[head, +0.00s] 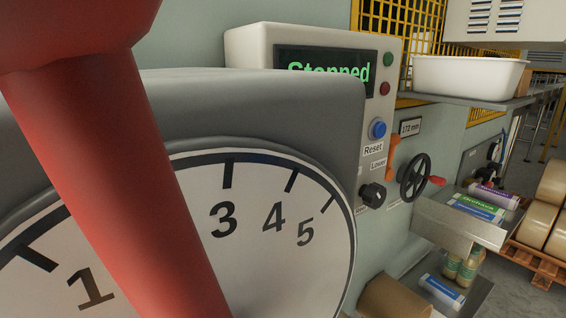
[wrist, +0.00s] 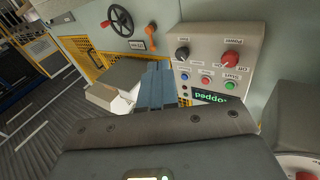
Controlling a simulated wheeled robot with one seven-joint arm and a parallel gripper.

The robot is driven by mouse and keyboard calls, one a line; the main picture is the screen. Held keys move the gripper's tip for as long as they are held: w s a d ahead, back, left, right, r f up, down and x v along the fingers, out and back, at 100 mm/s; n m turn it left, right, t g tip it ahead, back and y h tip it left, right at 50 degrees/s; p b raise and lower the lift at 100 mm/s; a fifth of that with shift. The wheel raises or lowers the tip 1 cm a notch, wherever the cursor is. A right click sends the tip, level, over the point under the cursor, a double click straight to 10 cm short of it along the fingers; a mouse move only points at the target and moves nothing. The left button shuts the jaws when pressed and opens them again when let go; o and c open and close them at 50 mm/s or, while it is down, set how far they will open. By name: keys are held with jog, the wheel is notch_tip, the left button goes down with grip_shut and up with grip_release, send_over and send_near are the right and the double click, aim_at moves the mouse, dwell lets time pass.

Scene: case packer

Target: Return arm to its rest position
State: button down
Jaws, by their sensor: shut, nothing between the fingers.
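My gripper (wrist: 157,72) shows in the wrist view as two blue-grey fingers side by side, shut with nothing between them. Its dark grey body fills the bottom of that view. The fingertips point toward the machine wall, beside the control panel (wrist: 214,50), and I see no clear contact. My gripper is not in the head view. The same control panel shows in the head view (head: 310,47), its green display reading "Stopped" and partly hidden behind a grey box.
Close in the head view stand the grey box (head: 260,100) with its numbered dial (head: 275,255) and a large red lever (head: 110,170). To the right are a black handwheel (head: 414,177), a white bin (head: 468,77) on a shelf, and a tray (head: 455,222) with packs. Open floor lies left in the wrist view.

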jog(key=s+f+g, duration=0.2)
jog(key=s, duration=0.8)
jog(key=s+f+g, duration=0.2)
jog(key=s, duration=0.8)
jog(key=shift+s+f+n, duration=0.2)
jog(key=shift+s+n, duration=0.1)
jog(key=shift+a, duration=0.1)
